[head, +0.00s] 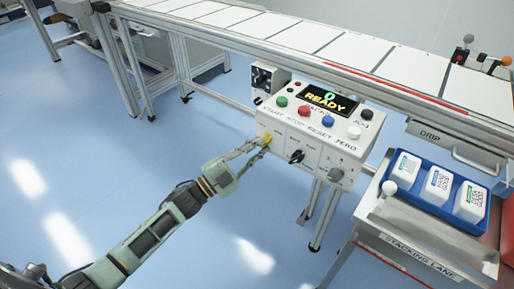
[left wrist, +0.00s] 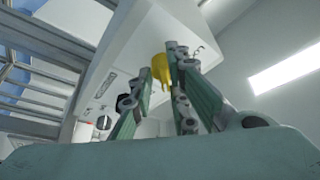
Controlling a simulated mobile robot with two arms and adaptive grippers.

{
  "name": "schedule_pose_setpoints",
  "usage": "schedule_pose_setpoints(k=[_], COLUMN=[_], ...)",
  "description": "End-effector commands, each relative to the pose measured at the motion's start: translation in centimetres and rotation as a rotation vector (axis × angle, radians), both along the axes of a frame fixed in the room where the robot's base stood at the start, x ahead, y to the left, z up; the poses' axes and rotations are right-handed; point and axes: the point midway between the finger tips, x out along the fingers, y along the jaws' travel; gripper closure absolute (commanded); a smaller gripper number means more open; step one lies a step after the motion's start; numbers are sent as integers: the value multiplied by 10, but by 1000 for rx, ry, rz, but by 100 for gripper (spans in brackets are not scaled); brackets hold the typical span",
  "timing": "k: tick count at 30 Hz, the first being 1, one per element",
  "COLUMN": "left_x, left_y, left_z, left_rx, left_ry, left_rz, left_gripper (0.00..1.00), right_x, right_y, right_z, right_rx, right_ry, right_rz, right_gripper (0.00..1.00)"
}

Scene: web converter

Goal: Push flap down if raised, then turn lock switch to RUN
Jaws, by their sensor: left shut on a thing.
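The grey control box (head: 318,133) hangs below the conveyor, with a lit READY display (head: 326,98). My left gripper (head: 264,144) is at the left end of its front face, shut on a small yellow piece (head: 267,136). In the left wrist view the yellow piece (left wrist: 162,70) shows at the fingertips, against the white box. Whether it is the flap or the lock switch cannot be told, and its labels are unreadable. A black rotary knob (head: 296,156) sits on the front face to the right. A grey round knob (head: 335,175) is further right. My right gripper is not in view.
Green, red, blue and white buttons line the box's sloped top. A blue tray (head: 425,192) with white cartons stands to the right on the stacking-lane shelf (head: 430,245). The white conveyor (head: 330,45) runs behind. The floor left of the box is clear.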

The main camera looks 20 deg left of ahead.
Motion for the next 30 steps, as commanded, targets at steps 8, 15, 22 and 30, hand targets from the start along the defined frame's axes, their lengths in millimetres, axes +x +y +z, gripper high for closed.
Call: schedule_pose_setpoints(k=[8,15,22,30], left_x=[0,0,0,-27], left_y=[0,0,0,19], left_z=[-2,-1,-1,-11], left_rx=[6,3,2,4], left_ry=[2,1,1,5], left_rz=[1,1,0,1], left_gripper=[81,66,66,66], right_x=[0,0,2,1], right_y=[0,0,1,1], right_z=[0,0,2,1], right_rx=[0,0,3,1], right_ry=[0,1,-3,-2], right_rz=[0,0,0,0], right_gripper=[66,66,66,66])
